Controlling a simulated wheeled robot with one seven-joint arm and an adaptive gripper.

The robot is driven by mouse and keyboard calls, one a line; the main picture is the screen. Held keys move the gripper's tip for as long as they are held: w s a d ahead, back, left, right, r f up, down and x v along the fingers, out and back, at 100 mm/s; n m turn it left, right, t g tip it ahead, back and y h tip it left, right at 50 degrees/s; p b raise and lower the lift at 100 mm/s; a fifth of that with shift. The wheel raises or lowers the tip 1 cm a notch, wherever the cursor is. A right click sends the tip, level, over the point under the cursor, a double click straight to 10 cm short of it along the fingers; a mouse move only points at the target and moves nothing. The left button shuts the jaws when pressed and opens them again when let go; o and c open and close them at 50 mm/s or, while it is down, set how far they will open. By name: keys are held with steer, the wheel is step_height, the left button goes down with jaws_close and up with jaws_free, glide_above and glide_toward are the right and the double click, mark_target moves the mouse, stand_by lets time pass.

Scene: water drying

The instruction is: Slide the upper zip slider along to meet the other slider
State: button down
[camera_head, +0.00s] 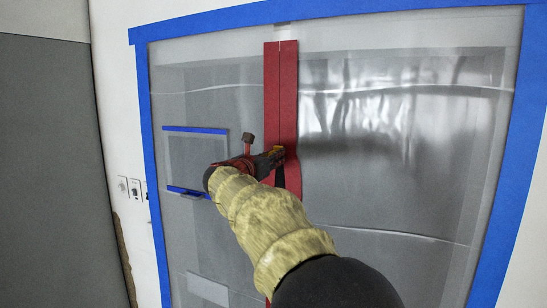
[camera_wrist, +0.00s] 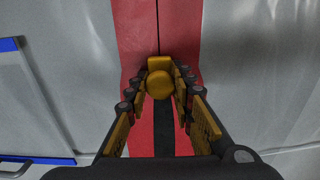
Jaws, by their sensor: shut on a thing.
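A red zip strip (camera_head: 285,85) runs down the middle of a translucent plastic sheet (camera_head: 400,190). A yellow slider (camera_wrist: 159,83) sits on the zip line in the wrist view; a bit of yellow (camera_head: 278,150) shows at my fingertips in the head view. My gripper (camera_wrist: 161,72) is shut on this slider, one finger on each side. Above it the two red halves meet at a thin dark line. Below it a dark gap (camera_wrist: 164,130) lies between them. I see no second slider; my arm hides the lower strip in the head view.
Blue tape (camera_head: 335,10) frames the sheet. A small panel with blue-taped edges (camera_head: 197,160) lies left of the strip, close to my wrist. Wall switches (camera_head: 129,188) are at the far left. The strip above my gripper is unobstructed.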

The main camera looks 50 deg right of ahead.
steer(key=shift+f, duration=0.1)
step_height(320, 180, down, 37)
steer(key=b, duration=2.7)
steer(key=shift+f, duration=0.1)
steer(key=c, duration=1.5)
jaws_free()
steer(key=shift+c, duration=0.2)
steer(key=shift+a, duration=0.15)
steer(key=v, duration=1.1)
steer(key=shift+a, duration=0.35)
steer(key=shift+s, duration=0.15)
